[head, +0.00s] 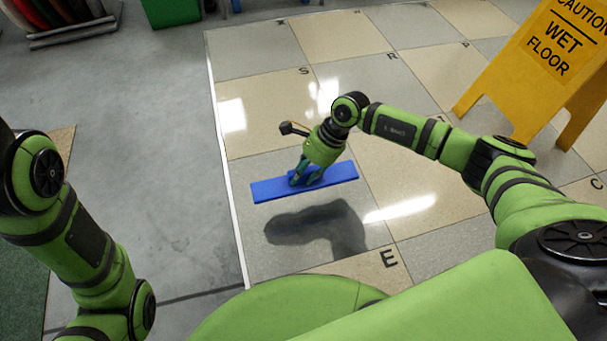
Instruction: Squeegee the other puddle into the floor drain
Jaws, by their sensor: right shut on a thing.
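My right gripper (304,174) is shut on the blue squeegee (333,175), at the middle of its long flat bar. The bar lies nearly level across the picture, low over a grey tile; I cannot tell whether it touches the floor. No floor drain shows.
A yellow wet floor sign (545,62) stands at the upper right, beyond my right arm. Lettered beige and grey tiles (345,38) lie open at the top. A white line (222,160) borders bare concrete (150,110) on the left. A green box (171,12) stands at the back.

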